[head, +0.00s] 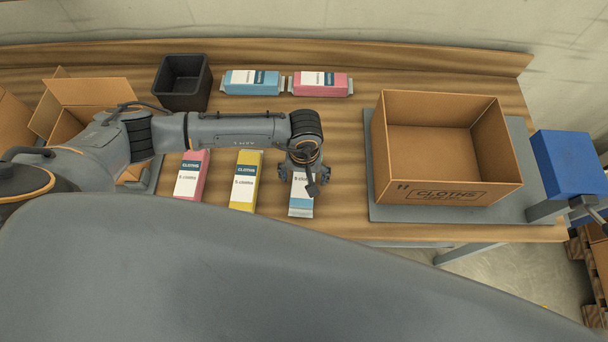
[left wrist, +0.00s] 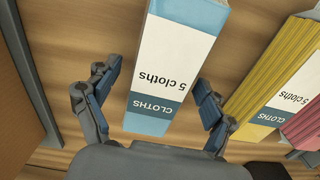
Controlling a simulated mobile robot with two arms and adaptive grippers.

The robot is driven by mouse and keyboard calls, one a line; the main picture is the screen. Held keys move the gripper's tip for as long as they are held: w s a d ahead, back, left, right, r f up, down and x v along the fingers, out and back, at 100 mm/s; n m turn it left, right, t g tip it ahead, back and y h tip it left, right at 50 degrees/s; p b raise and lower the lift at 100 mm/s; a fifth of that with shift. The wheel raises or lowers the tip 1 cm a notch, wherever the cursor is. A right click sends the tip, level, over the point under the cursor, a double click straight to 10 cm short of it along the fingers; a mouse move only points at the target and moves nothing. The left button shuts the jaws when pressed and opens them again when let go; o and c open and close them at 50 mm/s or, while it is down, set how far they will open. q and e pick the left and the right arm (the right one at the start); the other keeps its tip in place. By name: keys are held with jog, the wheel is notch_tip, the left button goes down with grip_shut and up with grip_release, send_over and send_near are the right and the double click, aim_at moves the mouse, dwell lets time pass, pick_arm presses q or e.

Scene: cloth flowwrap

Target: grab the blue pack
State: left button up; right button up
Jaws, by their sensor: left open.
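A blue pack (head: 301,204) with a white label lies near the table's front edge, partly hidden under my left gripper (head: 305,184) in the head view. In the left wrist view the blue pack (left wrist: 171,65) lies between the two open fingers of my left gripper (left wrist: 158,100). There is a gap on each side, and the fingers do not grip it. A second blue pack (head: 252,83) lies at the back of the table beside a pink pack (head: 320,85). My right gripper is not in view.
A yellow pack (head: 245,181) and another pink pack (head: 191,176) lie left of the near blue pack. An open cardboard box (head: 443,193) stands on a grey mat at right. A black bin (head: 183,82) stands at back left. Bare wood lies between gripper and box.

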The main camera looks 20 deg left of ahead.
pick_arm(q)
jog(key=shift+f, duration=0.4)
jog(key=c, duration=1.3)
jog(key=shift+o, duration=0.2)
jog(key=shift+r, duration=0.1)
